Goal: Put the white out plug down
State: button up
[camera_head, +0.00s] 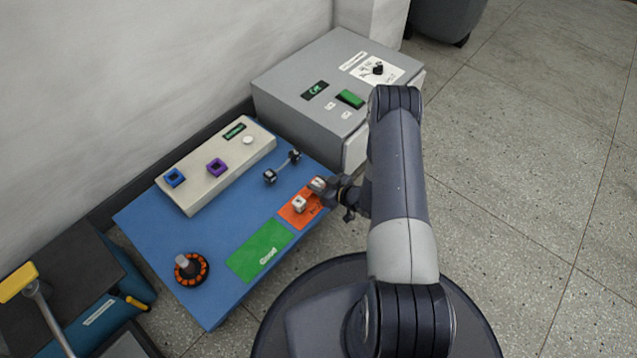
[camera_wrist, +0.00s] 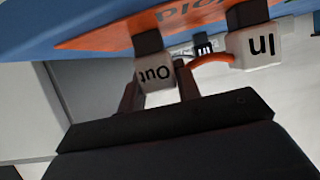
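The white out plug (camera_wrist: 155,74), marked "Out", sits between the two fingers of my gripper (camera_wrist: 157,90) in the wrist view. The fingers look closed on its sides. Its dark end points to the orange mat (camera_wrist: 100,40); I cannot tell whether it touches. In the head view, the out plug (camera_head: 317,184) is at the right part of the orange mat (camera_head: 291,215), partly hidden by my gripper (camera_head: 325,188). The white in plug (camera_wrist: 258,48), marked "In", is beside it, with an orange cable near it. It also shows on the orange mat in the head view (camera_head: 299,204).
A green "Good" mat (camera_head: 255,252) lies beside the orange one on the blue table (camera_head: 150,225). A hub motor (camera_head: 190,268) stands at the front left. A beige fixture (camera_head: 200,185), a small dark-ended part (camera_head: 283,166) and a grey tester box (camera_head: 290,80) are behind.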

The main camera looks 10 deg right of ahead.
jog(key=o, duration=0.4)
jog(key=shift+r, duration=0.1)
jog(key=shift+s+d+r, duration=0.1)
jog(key=shift+r, duration=0.1)
jog(key=p+v, duration=0.5)
jog(key=v, duration=0.6)
jog(key=shift+s+d, duration=0.2)
jog(key=shift+s, duration=0.1)
